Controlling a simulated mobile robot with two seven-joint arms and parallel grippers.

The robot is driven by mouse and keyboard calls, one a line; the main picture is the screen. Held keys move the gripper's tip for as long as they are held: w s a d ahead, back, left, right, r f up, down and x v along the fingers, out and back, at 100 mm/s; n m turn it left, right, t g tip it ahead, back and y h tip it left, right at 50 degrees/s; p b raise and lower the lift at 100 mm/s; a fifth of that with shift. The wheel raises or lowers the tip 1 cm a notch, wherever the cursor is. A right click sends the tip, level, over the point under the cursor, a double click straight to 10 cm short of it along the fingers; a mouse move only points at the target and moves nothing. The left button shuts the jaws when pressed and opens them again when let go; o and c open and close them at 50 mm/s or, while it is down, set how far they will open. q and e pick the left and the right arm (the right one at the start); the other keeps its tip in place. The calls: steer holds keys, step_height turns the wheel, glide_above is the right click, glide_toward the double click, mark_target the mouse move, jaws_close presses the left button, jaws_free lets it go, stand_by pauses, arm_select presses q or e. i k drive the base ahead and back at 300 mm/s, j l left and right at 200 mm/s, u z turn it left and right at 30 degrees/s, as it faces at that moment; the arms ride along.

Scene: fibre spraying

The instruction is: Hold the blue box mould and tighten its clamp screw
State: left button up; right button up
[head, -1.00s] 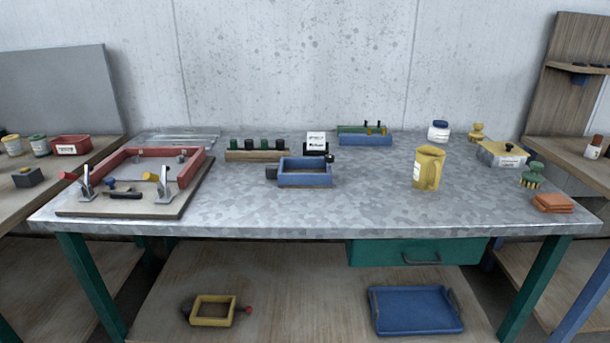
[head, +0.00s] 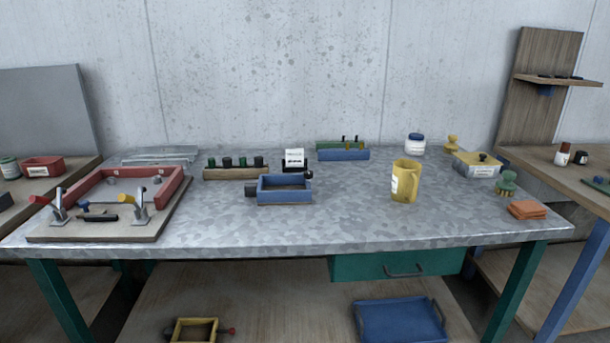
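The blue box mould (head: 285,197) sits on the metal workbench (head: 330,225), a little left of its middle. It is an open rectangular frame. A dark block (head: 251,190) juts from its left side. A dark round knob (head: 309,175) shows at its back right corner; I cannot tell which of these is the clamp screw. Neither of my grippers is in view, and nothing touches the mould.
A red frame (head: 174,185) on a board with toggle clamps stands to the left. A yellow jug (head: 405,181) stands to the right. Behind are a rack of dark-capped pieces (head: 236,172), a small card (head: 294,159) and a blue block (head: 343,154). Bench front is clear.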

mark_target(308, 174)
steer(key=i+l+u, duration=0.2)
steer(key=l+u, duration=0.2)
steer(key=l, duration=0.65)
steer(key=l+u, duration=0.4)
steer(key=l, duration=0.7)
